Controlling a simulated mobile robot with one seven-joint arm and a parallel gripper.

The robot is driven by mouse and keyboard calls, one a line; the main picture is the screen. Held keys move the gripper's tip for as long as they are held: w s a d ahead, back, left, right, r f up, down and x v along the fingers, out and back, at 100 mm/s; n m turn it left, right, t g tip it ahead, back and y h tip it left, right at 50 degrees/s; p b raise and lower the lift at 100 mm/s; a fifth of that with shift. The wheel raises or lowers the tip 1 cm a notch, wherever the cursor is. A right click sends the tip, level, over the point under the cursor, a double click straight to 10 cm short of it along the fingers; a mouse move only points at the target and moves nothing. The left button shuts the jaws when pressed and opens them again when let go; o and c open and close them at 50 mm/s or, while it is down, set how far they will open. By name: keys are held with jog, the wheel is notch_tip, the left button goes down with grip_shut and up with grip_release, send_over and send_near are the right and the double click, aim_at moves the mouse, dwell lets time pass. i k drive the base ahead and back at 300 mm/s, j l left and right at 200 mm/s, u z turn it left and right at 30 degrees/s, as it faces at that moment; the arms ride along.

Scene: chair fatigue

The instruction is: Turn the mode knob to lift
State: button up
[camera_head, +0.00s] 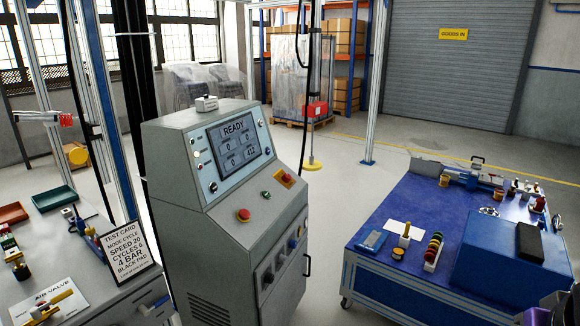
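A grey control console (180,205) stands left of centre, with a lit screen (239,144) reading "READY". Several dark knobs sit in a row on its lower front panel, among them one at the near end (267,278) and a blue one (292,244). A small dark knob (213,187) is also below the screen's left corner. The labels are too small to read, so I cannot tell which knob is the mode knob or where it points. My gripper is not recognisable in view.
Red buttons (244,215) and (287,179) and a green button (265,194) sit on the console's sloped top. A door-like handle (307,265) projects from its front. A blue-topped cart (400,207) with tools stands right; clear floor (335,215) lies between.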

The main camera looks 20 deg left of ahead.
aim_at(269, 278)
jog(key=u, duration=2.45)
jog(key=z, duration=1.4)
jog(key=u, duration=0.2)
jog(key=i+j+z, duration=0.2)
jog(key=i+j, duration=0.15)
jog(key=i+l+z, duration=0.2)
jog(key=i, duration=0.65)
jog(key=j, duration=0.15)
